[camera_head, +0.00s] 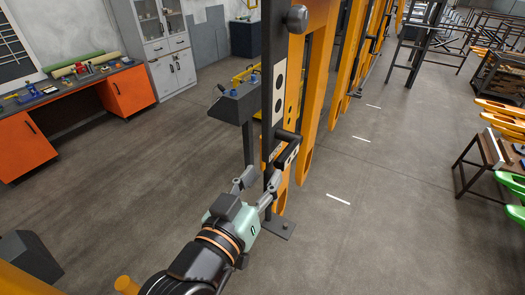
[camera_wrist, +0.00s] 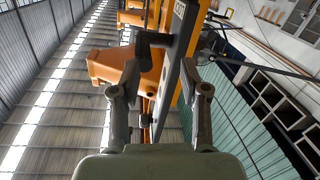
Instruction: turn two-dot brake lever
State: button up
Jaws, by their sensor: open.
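A black brake lever (camera_head: 288,136) sticks out from a dark upright post, just above my gripper in the head view. A white plate with two black dots (camera_head: 279,92) is on the post above the lever. In the wrist view a black lever handle (camera_wrist: 153,39) shows beyond the fingertips, between the finger lines. My gripper (camera_head: 262,174) is open, with its fingers on either side of the post below the lever. Its fingers also show spread and empty in the wrist view (camera_wrist: 160,88). I cannot tell whether a finger touches the post.
Orange frames (camera_head: 312,90) stand right beside and behind the post. A dark tray stand (camera_head: 236,106) is close on the left. An orange workbench (camera_head: 127,91) is further left. The floor right of the frames is open up to a rack of orange and green parts.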

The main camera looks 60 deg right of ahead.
aim_at(295, 143)
jog(key=shift+s+d+r+m+g, duration=0.6)
jog(key=shift+s+m+g, duration=0.1)
jog(key=shift+g, duration=0.2)
jog(key=d, duration=0.2)
jog(key=d+p, duration=0.1)
jog(key=d, duration=0.4)
jog(key=shift+s+d+f+p, duration=0.1)
jog(key=shift+s+d+p, duration=0.15)
jog(key=shift+p, duration=0.1)
grip_shut()
